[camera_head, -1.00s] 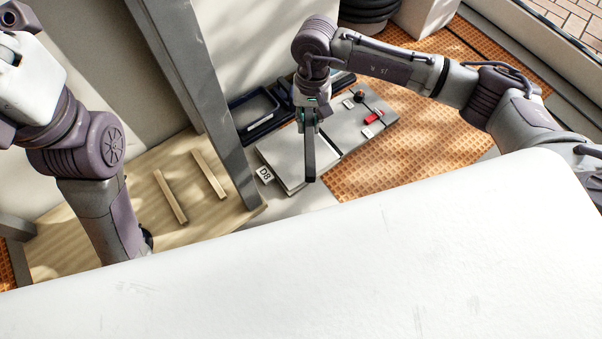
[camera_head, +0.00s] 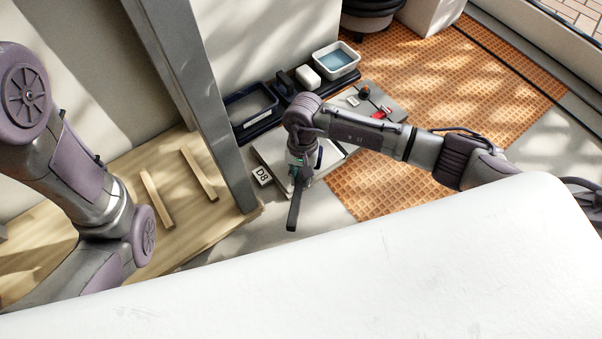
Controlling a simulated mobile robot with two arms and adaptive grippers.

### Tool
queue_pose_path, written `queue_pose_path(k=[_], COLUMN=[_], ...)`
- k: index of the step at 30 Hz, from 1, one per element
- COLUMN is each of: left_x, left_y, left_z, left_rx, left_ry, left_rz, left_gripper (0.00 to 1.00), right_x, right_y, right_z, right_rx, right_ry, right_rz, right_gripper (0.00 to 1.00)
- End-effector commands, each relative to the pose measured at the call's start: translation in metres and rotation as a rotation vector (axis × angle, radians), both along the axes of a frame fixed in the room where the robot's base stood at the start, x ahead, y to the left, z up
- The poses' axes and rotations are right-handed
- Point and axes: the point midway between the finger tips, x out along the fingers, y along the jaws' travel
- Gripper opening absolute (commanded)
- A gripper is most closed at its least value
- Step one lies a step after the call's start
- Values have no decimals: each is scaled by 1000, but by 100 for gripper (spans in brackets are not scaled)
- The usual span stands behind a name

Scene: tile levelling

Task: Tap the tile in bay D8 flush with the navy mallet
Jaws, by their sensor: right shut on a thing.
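The pale grey tile (camera_head: 268,151) lies in the floor bay beside a white card marked D8 (camera_head: 262,176). My right gripper (camera_head: 299,178) is over the near part of this bay, shut on the mallet. The mallet's dark handle (camera_head: 293,212) points down and toward me from the jaws, and a dark navy part (camera_head: 319,157) shows beside the gripper. My right wrist hides part of the tile, and I cannot tell whether the mallet touches it. My left arm comes in at the left, but its gripper is out of view.
A dark tray (camera_head: 250,108), a white tub (camera_head: 336,62) and small red and dark items (camera_head: 380,112) sit behind. Orange perforated flooring (camera_head: 440,90) lies to the right.

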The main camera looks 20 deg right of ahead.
Motion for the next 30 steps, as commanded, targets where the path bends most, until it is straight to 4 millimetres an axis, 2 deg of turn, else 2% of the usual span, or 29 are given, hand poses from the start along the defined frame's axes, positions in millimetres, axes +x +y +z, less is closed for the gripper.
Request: queue_pose_path(k=[1,3,11,14,22,30], left_x=[0,0,0,0,0,-1], left_y=[0,0,0,0,0,0], left_z=[-9,-14,-22,-17,12,12], left_rx=[1,0,1,1,0,0], left_ry=[-1,-1,-1,-1,-2,-2], left_rz=[0,0,0,0,0,0], left_gripper=[0,0,0,0,0,0], right_x=[0,0,1,2,2,1], right_y=[1,1,0,0,0,0], right_z=[-10,-17,-28,-21,16,18], right_rx=[2,3,1,1,0,1], right_ry=[-1,-1,-3,-4,-5,-2], right_rz=[0,-1,-1,0,1,-1], right_gripper=[0,0,0,0,0,0])
